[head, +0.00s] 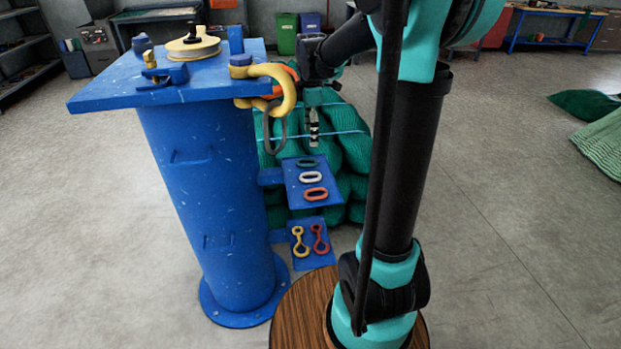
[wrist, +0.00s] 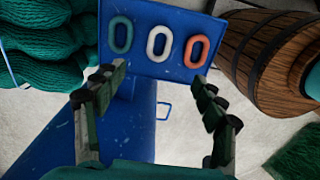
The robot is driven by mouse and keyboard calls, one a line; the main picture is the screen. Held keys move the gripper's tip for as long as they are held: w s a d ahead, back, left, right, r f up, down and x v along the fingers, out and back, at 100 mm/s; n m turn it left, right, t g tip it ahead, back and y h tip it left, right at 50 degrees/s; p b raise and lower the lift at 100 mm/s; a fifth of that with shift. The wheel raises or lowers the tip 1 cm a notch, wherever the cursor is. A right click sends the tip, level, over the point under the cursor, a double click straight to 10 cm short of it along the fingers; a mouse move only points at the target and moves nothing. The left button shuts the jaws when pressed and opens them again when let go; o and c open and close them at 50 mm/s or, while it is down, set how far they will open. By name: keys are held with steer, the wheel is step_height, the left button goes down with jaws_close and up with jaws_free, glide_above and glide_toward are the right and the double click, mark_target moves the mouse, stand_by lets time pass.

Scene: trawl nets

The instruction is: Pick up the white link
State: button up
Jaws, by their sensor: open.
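The white link (head: 311,177) is an oval ring lying flat on a small blue shelf (head: 326,173). It lies between a green link (head: 307,162) and a red-orange link (head: 315,194). In the wrist view the white link (wrist: 158,44) is the middle one of the row, with the green link (wrist: 121,35) to its left and the orange link (wrist: 195,51) to its right. My gripper (wrist: 157,75) is open and empty, its fingers apart below the row in the wrist view. In the head view my gripper (head: 313,130) hangs above the shelf, apart from the links.
A blue pedestal (head: 207,190) with a flat top stands left of the shelf. A yellow hook with a grey ring (head: 275,130) hangs from its edge. A lower shelf holds yellow (head: 300,241) and red (head: 320,239) links. Green net bundles (head: 345,135) lie behind. A wooden barrel (wrist: 270,50) is close by.

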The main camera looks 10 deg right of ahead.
mark_target(310, 172)
step_height(310, 172, down, 16)
steer(key=shift+a+r, duration=0.1)
steer(key=shift+r, duration=0.15)
stand_by(0.4)
steer(key=c, duration=1.4)
